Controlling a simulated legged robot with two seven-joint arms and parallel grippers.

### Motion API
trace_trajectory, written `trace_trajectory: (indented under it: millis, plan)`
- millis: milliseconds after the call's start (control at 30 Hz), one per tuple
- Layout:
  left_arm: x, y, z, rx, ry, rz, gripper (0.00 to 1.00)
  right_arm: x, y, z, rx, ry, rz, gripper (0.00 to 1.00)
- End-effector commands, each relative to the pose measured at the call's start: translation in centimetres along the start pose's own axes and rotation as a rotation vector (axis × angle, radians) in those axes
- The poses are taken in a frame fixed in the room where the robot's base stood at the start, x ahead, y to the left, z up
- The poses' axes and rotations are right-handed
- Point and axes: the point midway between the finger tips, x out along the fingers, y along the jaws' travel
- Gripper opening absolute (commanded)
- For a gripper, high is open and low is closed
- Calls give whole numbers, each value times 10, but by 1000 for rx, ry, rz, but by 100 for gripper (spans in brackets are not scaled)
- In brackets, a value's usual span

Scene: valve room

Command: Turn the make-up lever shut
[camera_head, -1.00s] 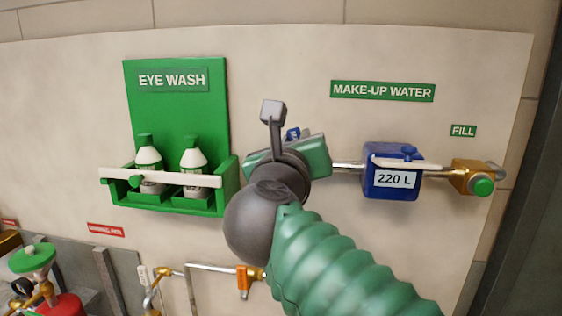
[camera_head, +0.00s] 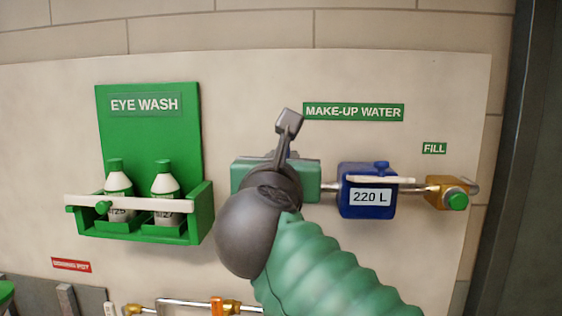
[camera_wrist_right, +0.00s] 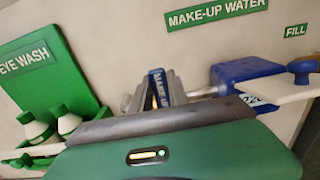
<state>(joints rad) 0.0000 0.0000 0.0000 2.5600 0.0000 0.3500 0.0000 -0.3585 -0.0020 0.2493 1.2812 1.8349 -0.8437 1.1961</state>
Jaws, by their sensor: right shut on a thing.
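The make-up lever (camera_wrist_right: 156,84) shows in the right wrist view as a blue handle with white "MAKE-U" lettering, upright in that picture. My right gripper (camera_wrist_right: 160,94) has its grey fingers on either side of the lever and is shut on it. In the head view my right gripper's green housing (camera_head: 249,175) is nearly level against the pipe under the "MAKE-UP WATER" sign (camera_head: 353,112). My left gripper is not in view.
A blue meter marked 220 L (camera_head: 369,199) sits right of the gripper, with a brass fill valve (camera_head: 446,193) beyond it. A green eye-wash shelf (camera_head: 148,150) with two bottles is to the left. Brass pipework (camera_head: 190,303) runs below.

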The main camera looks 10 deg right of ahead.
Motion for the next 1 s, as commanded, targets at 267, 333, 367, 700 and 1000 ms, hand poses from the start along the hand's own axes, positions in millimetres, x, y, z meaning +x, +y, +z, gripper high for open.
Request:
trace_trajectory:
  millis: [267,333,367,700,1000]
  plan:
    - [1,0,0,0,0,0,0,2,2,-8,-2,16,-2,39]
    - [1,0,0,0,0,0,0,2,2,-7,-1,13,-1,43]
    - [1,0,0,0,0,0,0,1,2,-6,-1,12,-1,43]
    - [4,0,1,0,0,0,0,-12,1,-4,0,5,2,43]
    - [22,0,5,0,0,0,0,-93,2,-6,0,5,4,43]
